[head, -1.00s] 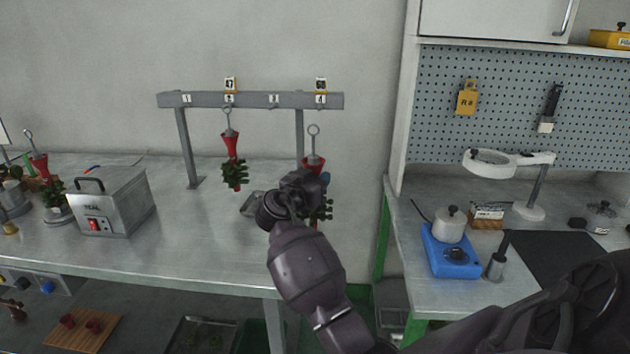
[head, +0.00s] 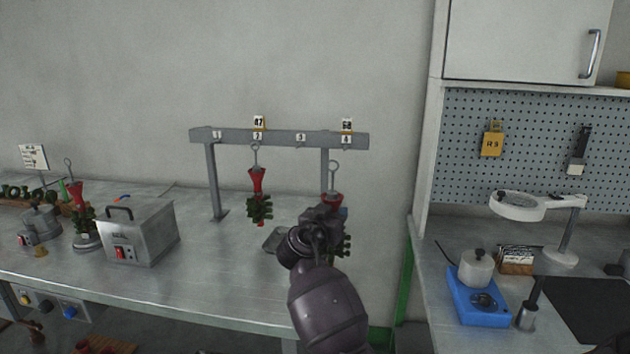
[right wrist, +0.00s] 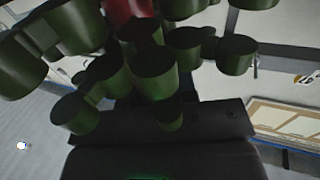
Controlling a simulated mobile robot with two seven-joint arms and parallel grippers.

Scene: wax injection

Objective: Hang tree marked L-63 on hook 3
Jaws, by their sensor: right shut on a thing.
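My right gripper (head: 330,218) is shut on a wax tree with a red base (head: 333,198) and green parts, and holds it upright in front of the rack's right post. Its wire ring (head: 334,167) is below the rail, between the plates numbered 3 and 4, apparently not on a hook. In the right wrist view the tree's green cups (right wrist: 150,75) fill the top, above the gripper. The grey rack rail (head: 280,138) has plates 1 to 4; plate 3 (head: 300,138) has nothing hanging below it. No L-63 mark is readable. My left gripper is out of view.
Another red and green tree (head: 258,195) hangs at hook 2. Yellow-white tags stand above 2 and 4. A further tree (head: 78,205) stands at the left, beside a metal box (head: 138,235). A pegboard bench with a blue heater (head: 478,300) is at the right.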

